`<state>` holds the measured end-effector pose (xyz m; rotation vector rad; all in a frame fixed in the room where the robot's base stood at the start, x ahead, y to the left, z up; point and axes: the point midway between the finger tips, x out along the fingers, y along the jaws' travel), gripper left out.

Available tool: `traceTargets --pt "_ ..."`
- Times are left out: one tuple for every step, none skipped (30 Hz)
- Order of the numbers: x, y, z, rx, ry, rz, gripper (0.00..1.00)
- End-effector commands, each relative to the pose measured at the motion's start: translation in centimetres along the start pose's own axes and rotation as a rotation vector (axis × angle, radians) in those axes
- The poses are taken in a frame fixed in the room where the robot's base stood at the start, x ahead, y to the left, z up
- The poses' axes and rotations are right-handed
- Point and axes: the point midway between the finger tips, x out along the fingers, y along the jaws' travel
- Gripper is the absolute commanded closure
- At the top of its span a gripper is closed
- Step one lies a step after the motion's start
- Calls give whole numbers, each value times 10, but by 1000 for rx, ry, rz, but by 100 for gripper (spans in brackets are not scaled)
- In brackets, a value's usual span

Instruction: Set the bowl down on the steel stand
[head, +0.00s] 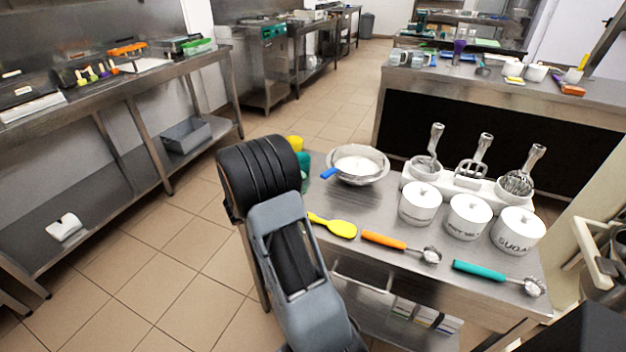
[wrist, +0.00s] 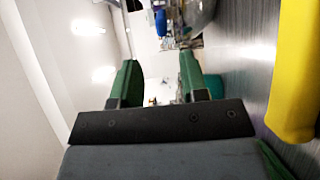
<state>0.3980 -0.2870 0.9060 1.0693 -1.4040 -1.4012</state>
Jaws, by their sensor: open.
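A round steel bowl (head: 372,178) with something white inside stands on the steel-topped stand (head: 335,199), near its back left. A blue handle (head: 330,173) sticks out at the bowl's left side. In the wrist view, a shiny curved metal edge (wrist: 201,12) and a blue patch (wrist: 161,22) show at the top; they look like the bowl and handle. My gripper (wrist: 159,60) is open, its two green fingers apart with nothing between them. In the head view my arm hides most of it, left of the bowl.
A yellow spoon (head: 336,227), an orange-handled scoop (head: 390,242) and a teal-handled scoop (head: 485,271) lie along the stand's front. White jars (head: 467,217) and a utensil holder (head: 455,181) stand on its right. A yellow object (wrist: 294,75) is close on the wrist view's right.

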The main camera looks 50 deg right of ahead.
Motion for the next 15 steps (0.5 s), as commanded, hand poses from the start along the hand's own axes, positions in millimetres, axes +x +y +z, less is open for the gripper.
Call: traceTargets --pt "-6 -1 0 0 2 -1 60" --pt "-9 -1 -1 0 2 -1 60" --pt "-12 0 0 0 2 0 60" --pt "-14 0 0 0 1 0 60" --pt "-16 0 0 0 0 0 60" --pt "-18 0 0 0 0 0 60" --pt "-19 0 0 0 -1 0 60" --pt "-20 0 0 -1 -1 -1 60" --pt "-21 1 1 -2 -4 -8 60" --pt "-22 2 3 -4 -8 -19 60" --pt "-24 3 6 -6 -16 -38 60" --pt "-27 5 12 -16 -30 -77 60" --pt "-30 6 19 -23 -43 -116 60" --pt "-34 8 26 -32 -56 -166 60" --pt "-42 9 38 -48 -73 -248 60"
